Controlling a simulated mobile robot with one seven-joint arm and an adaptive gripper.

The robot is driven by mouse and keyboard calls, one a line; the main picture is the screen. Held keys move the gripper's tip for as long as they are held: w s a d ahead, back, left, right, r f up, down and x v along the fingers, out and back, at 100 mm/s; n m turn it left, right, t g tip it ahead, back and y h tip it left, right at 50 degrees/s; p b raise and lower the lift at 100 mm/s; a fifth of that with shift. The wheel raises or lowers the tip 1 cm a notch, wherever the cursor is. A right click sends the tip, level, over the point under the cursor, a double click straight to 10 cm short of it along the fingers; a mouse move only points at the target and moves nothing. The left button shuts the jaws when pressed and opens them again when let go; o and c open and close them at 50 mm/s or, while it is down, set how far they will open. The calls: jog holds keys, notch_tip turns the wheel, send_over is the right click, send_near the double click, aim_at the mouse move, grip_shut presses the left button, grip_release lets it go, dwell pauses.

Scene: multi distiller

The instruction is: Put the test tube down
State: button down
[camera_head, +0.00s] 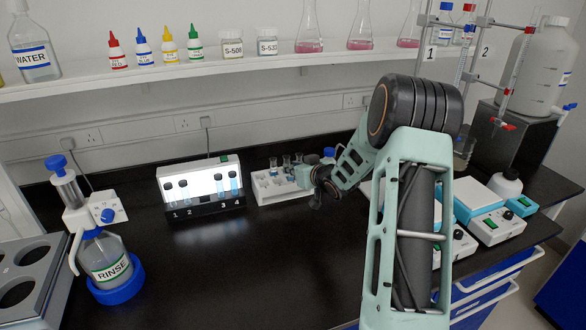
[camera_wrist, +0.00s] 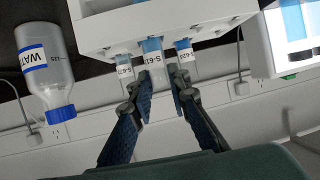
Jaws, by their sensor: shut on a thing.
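My gripper (camera_head: 314,178) is at the right end of the white rack (camera_head: 268,196) on the black bench. In the wrist view, which is upside down, my gripper (camera_wrist: 161,88) is shut on a test tube (camera_wrist: 155,62) with blue liquid and a label starting "S-61". The white rack (camera_wrist: 110,28) is right at the tube's lower part. Two other labelled tubes flank it, one on the left (camera_wrist: 124,69) and one on the right (camera_wrist: 184,52). I cannot tell how deep the held tube sits in the rack. My arm and gripper hide the rack's right end in the head view.
A lit stand (camera_head: 204,210) with numbered vials is left of the rack. A RINSE bottle (camera_head: 108,262) stands at the left. A WATER bottle (camera_wrist: 40,68) shows in the wrist view. Small instruments (camera_head: 492,226) stand at the right. The front bench is clear.

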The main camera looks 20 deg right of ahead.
jog(key=shift+r, duration=0.1)
jog(key=shift+f, duration=0.2)
jog(key=c, duration=1.8)
grip_release()
jog(key=shift+r, duration=0.2)
jog(key=shift+s+r, duration=0.1)
jog(key=shift+r, duration=0.05)
jog(key=v, duration=1.1)
jog(key=shift+s+d, duration=0.1)
jog(key=shift+s, duration=0.3)
jog(key=shift+r, duration=0.1)
